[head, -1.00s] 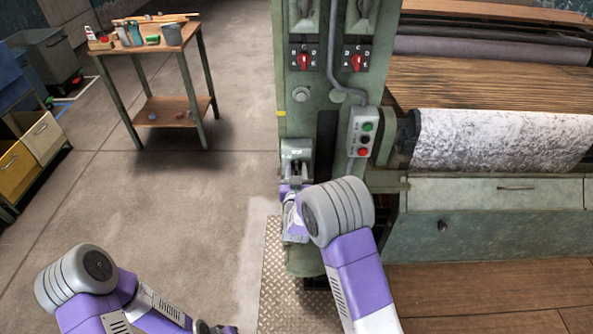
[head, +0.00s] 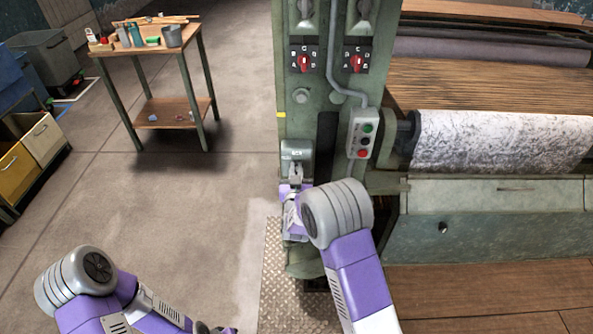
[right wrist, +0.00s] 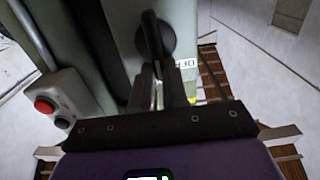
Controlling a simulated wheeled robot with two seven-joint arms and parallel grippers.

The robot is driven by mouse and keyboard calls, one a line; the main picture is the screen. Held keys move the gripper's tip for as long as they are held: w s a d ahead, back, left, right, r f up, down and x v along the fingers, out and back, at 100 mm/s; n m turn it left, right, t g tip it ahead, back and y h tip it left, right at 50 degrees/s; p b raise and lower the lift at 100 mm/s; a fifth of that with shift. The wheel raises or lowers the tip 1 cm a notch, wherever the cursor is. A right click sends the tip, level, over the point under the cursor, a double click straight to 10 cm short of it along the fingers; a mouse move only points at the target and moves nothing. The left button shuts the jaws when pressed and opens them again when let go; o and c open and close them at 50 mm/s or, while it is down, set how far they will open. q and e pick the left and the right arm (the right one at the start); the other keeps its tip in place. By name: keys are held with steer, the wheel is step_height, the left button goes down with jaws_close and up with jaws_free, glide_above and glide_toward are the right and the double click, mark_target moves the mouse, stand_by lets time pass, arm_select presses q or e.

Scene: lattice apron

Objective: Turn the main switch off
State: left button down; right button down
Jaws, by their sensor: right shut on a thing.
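The main switch is a grey-green box (head: 297,152) low on the front of the machine's green column. In the right wrist view it shows a black round knob with a handle (right wrist: 155,38) and a white label reading OFF (right wrist: 186,64), seen upside down, beside it. My right gripper (right wrist: 157,88) is shut on the handle, with a finger on either side of it. In the head view my right gripper (head: 295,182) is at the box's lower edge, partly hidden by my own wrist.
A button box (head: 362,133) with green, black and red buttons is close right of the switch; its red button (right wrist: 45,106) shows in the wrist view. Two red rotary selectors (head: 304,61) sit higher. A wooden table (head: 185,40) stands back left. Floor left of the column is clear.

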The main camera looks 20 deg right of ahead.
steer(key=n, duration=0.4)
steer(key=a+f+n+p, duration=0.1)
steer(key=n, duration=0.4)
steer(key=a+n, duration=0.1)
steer(key=n, duration=0.4)
steer(key=shift+w+a+f+p, duration=0.25)
steer(key=shift+w+f+p, duration=0.1)
steer(key=shift+f, duration=0.05)
steer(key=shift+f+n, duration=0.25)
steer(key=shift+n, duration=0.65)
steer(key=shift+f+n, duration=0.2)
steer(key=shift+n, duration=0.7)
steer(key=c, duration=1.1)
jaws_free()
steer(key=shift+c, duration=0.2)
